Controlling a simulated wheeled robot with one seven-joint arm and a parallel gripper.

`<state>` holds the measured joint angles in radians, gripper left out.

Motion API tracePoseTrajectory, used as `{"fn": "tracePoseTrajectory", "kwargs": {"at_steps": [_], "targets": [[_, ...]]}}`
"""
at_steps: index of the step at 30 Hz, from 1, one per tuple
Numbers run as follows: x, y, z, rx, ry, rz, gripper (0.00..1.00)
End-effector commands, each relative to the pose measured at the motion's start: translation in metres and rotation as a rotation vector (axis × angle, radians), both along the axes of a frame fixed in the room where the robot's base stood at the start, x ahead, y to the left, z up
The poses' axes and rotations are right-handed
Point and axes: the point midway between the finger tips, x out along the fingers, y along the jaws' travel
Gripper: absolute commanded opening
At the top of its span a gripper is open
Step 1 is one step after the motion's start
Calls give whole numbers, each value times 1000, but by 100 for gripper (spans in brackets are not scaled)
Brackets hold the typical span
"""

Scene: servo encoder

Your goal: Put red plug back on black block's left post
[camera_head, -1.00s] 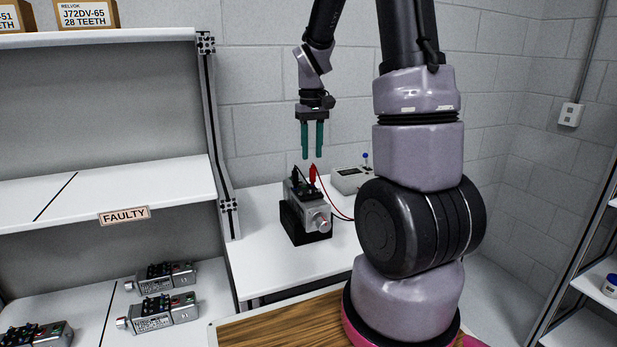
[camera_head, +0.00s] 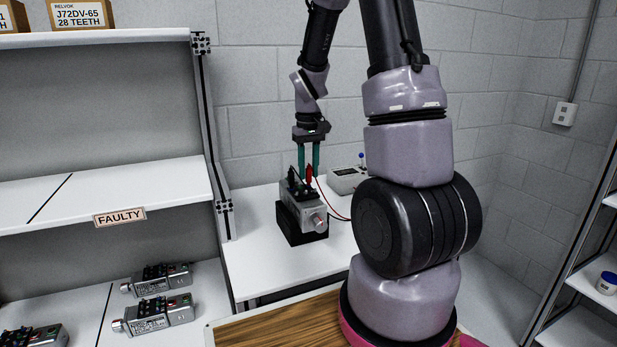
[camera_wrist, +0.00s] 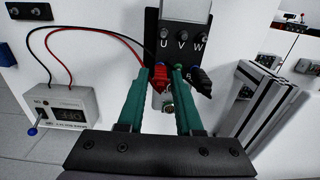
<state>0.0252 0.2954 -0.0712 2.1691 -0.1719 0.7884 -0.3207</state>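The red plug (camera_head: 309,173) stands upright on top of the grey servo (camera_head: 305,207), with its red lead trailing right. In the wrist view the red plug (camera_wrist: 160,77) lies between my gripper's teal fingers, nearer the left one. My gripper (camera_head: 308,175) points down over the servo and is open, its fingers apart; its fingertips also show in the wrist view (camera_wrist: 165,69). A black plug (camera_wrist: 201,80) is just outside the right finger. A black plate (camera_wrist: 180,22) carries several dark posts marked U, V and W. Whether the red plug sits on a post is hidden.
A meter box (camera_wrist: 64,114) with a blue-knobbed lever stands left in the wrist view, joined by red and black leads. A black stand (camera_head: 302,236) carries the servo on the white table (camera_head: 260,262). Shelving (camera_head: 212,130) rises left; a metal profile (camera_wrist: 250,95) stands right.

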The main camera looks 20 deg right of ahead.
Motion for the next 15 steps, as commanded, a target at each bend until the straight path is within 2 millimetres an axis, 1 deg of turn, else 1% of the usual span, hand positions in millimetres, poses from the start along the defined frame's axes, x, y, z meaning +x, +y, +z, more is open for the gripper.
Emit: {"fn": "tracePoseTrajectory", "kwargs": {"at_steps": [1, 2, 3, 15], "targets": [[0, 0, 0, 0, 0, 0, 16], [0, 0, 0, 0, 0, 0, 4], [0, 0, 0, 0, 0, 0, 0], [0, 0, 0, 0, 0, 0, 0]]}}
